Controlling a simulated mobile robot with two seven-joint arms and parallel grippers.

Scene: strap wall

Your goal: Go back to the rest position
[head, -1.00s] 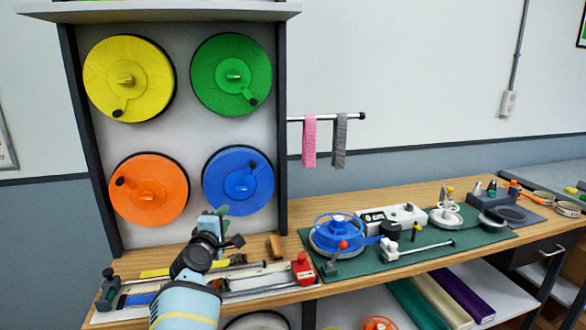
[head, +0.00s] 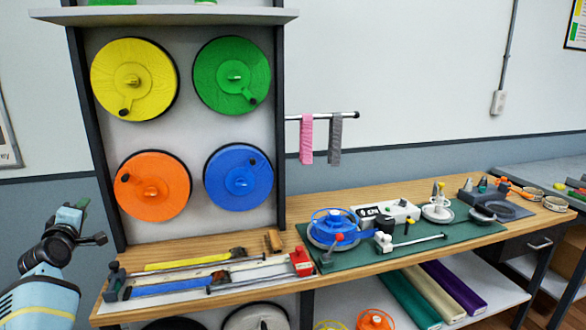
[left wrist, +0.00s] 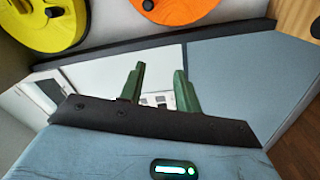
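My left gripper (head: 82,204) is at the left of the head view, left of the spool wall's dark post and clear of the bench. In the left wrist view its two green fingers (left wrist: 160,70) stand apart with nothing between them. The gripper is open and empty. My right gripper is not in view.
A wall panel holds yellow (head: 133,79), green (head: 232,78), orange (head: 152,187) and blue (head: 239,180) spools. The wooden bench (head: 330,204) carries a strap tray (head: 210,274) and a green mat (head: 345,256) with tools. Pink (head: 306,139) and grey (head: 335,139) straps hang on a rod.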

